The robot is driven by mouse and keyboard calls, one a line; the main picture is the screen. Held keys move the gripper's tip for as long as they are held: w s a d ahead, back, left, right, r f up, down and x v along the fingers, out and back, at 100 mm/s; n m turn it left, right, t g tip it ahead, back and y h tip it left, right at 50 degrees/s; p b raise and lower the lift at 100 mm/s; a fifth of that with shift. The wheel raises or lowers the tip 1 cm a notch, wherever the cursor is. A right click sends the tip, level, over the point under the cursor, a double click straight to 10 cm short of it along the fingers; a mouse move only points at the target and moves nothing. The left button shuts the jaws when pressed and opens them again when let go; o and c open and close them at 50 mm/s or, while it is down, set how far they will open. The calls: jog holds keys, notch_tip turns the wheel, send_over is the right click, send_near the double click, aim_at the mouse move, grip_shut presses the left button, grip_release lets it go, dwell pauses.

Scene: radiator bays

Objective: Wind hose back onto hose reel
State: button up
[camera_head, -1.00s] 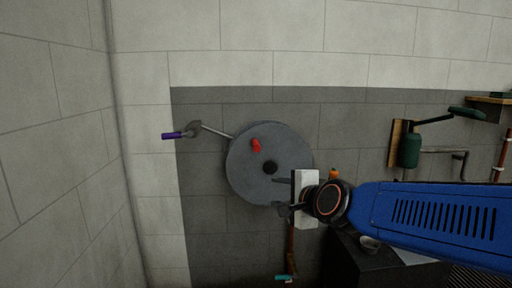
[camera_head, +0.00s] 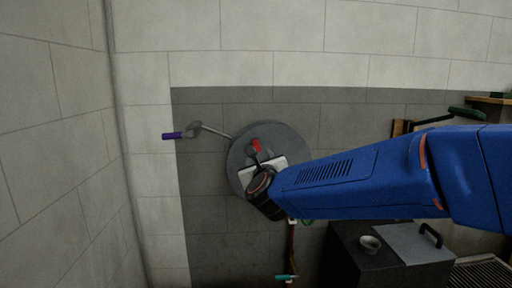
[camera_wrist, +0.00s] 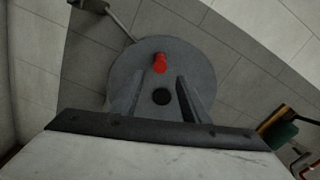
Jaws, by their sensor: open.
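The hose reel (camera_head: 285,133) is a grey disc on the wall, with a red crank handle (camera_head: 256,145) standing out from its upper left face. In the wrist view the disc (camera_wrist: 190,62) fills the middle, with a dark hub (camera_wrist: 160,97) and the red handle (camera_wrist: 160,63) above it. My gripper (camera_wrist: 158,82) is open and empty, in front of the disc. Its fingers show on either side of the hub, with the red handle just beyond the fingertips. I cannot tell whether they touch it. A hose (camera_head: 290,245) hangs below the reel; my arm hides its upper part.
A purple-handled lever (camera_head: 173,136) sticks out left of the reel. At lower right a dark cabinet (camera_head: 350,262) carries a small bowl (camera_head: 370,243) and a grey lid.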

aim_at(256, 146)
jog(key=w, duration=1.3)
jog(key=shift+w, duration=0.4)
grip_shut()
